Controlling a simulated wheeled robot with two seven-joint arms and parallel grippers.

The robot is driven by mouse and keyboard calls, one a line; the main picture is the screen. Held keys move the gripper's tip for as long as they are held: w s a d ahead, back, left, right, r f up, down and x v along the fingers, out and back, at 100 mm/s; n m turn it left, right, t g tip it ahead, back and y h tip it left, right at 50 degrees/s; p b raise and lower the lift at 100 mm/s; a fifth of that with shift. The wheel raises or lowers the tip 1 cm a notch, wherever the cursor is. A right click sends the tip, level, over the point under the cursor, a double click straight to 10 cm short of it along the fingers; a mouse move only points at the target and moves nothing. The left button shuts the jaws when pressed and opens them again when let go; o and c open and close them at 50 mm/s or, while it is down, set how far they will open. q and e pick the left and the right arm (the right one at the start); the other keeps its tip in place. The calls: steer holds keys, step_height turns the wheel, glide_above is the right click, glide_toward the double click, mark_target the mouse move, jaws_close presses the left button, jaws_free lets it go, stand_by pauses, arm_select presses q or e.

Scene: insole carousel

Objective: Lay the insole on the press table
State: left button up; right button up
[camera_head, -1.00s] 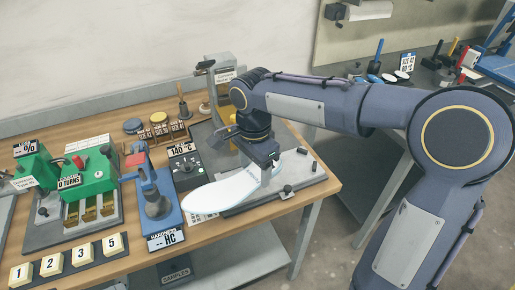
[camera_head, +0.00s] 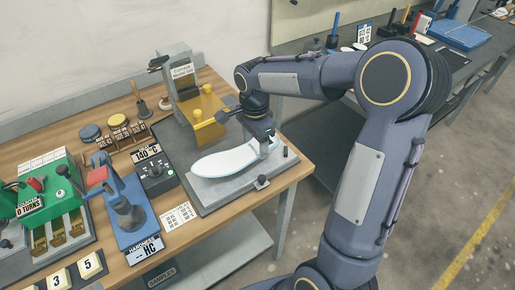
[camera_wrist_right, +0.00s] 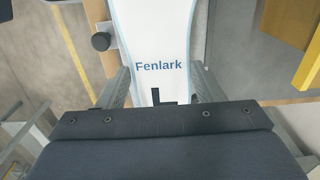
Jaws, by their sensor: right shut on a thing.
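The insole (camera_head: 222,161) is white with a pale blue edge and lies flat over the grey press table (camera_head: 236,185) in the head view. I cannot tell whether it touches the plate along its whole length. My right gripper (camera_head: 267,148) is shut on the insole's right end. In the right wrist view the insole (camera_wrist_right: 155,35) with the word "Fenlark" runs between the two fingers. My left gripper is not in view.
Small dark knobs stand on the press table near the insole. A 140 °C control box (camera_head: 155,172) and a blue hardness tester (camera_head: 125,215) are to the left.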

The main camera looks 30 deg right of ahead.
steer(key=shift+w+d+f, duration=0.1)
steer(key=shift+d+f, duration=0.1)
steer(key=shift+f, duration=0.05)
steer(key=f, duration=0.3)
steer(key=shift+d+f, duration=0.15)
steer(key=shift+d, duration=0.2)
steer(key=shift+f, duration=0.3)
steer(key=shift+f, duration=0.15)
steer(key=o, duration=1)
steer(key=shift+c, duration=0.2)
